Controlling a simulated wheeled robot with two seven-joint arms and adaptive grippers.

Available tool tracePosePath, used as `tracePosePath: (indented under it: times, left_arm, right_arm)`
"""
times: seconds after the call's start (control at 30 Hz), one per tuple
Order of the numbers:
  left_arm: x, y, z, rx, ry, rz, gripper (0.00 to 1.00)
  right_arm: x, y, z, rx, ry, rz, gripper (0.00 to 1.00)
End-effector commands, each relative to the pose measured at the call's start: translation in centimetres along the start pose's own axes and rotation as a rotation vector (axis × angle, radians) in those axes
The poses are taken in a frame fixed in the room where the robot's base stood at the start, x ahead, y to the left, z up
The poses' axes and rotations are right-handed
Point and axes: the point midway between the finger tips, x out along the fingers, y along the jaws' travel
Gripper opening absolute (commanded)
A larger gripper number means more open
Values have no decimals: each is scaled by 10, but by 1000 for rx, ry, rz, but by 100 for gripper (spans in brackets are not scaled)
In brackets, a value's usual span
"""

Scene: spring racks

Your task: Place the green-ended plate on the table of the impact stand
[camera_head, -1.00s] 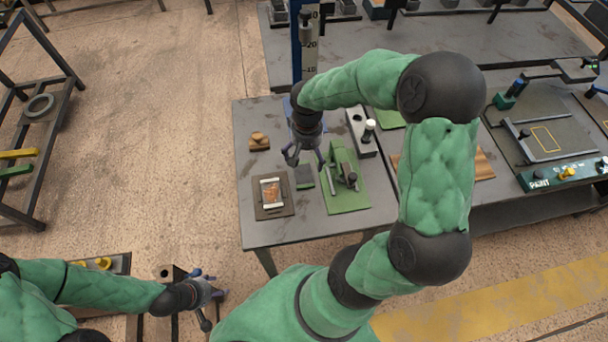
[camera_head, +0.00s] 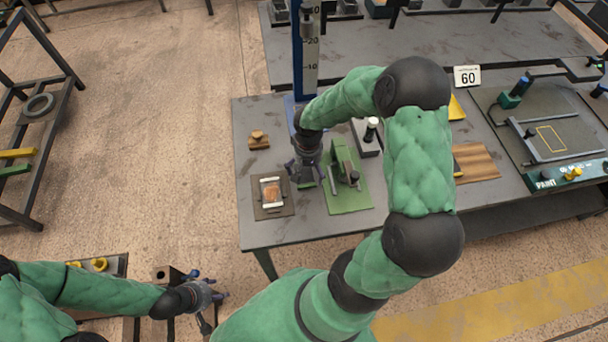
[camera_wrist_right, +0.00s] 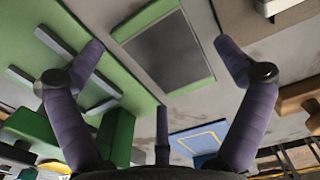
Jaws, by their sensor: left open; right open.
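The green-ended plate (camera_wrist_right: 165,52), a flat grey rectangle with green strips at its ends, lies on the grey bench in the right wrist view. In the head view my right gripper mostly hides it. My right gripper (camera_head: 306,180) is open over the plate; in the wrist view its fingers (camera_wrist_right: 160,46) stand on either side of it, without visible contact. The impact stand (camera_head: 311,62) has a blue column with a scale. Its blue table with a yellow outline (camera_wrist_right: 202,141) shows in the wrist view. My left gripper (camera_head: 212,295) is open and empty at lower left.
A green fixture on a green mat (camera_head: 348,201) is close right of the plate. A brown board with a white-ended piece (camera_head: 272,208) lies left. A wooden block (camera_head: 258,140) and a grey block with a white knob (camera_head: 366,145) are further back. Bare bench (camera_head: 290,233) lies in front.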

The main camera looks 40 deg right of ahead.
Motion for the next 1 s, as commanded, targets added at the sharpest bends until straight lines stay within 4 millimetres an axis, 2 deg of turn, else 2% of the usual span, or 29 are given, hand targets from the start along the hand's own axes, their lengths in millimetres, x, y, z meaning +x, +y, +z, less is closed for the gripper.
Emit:
tracePosePath:
  times: [0.07,0.27,0.37,0.5,0.53,0.57,0.83,1.0]
  left_arm:
    - [2,-1,0,0,0,0,54]
    - [1,0,0,0,0,0,54]
    - [1,0,0,0,0,0,54]
    - [1,0,0,0,0,0,54]
    - [1,0,0,0,0,0,54]
    - [1,0,0,0,0,0,54]
    - [1,0,0,0,0,0,54]
    - [-5,2,0,0,0,0,54]
  right_arm:
    - [6,0,-1,1,1,0,100]
    - [6,0,-1,1,3,0,100]
    - [6,0,-1,1,2,0,75]
    - [6,0,0,1,2,0,35]
    - [6,0,0,1,2,0,27]
    - [5,0,-2,1,5,-1,24]
    - [3,0,-1,1,5,-1,23]
    - [-14,0,-2,0,7,-1,23]
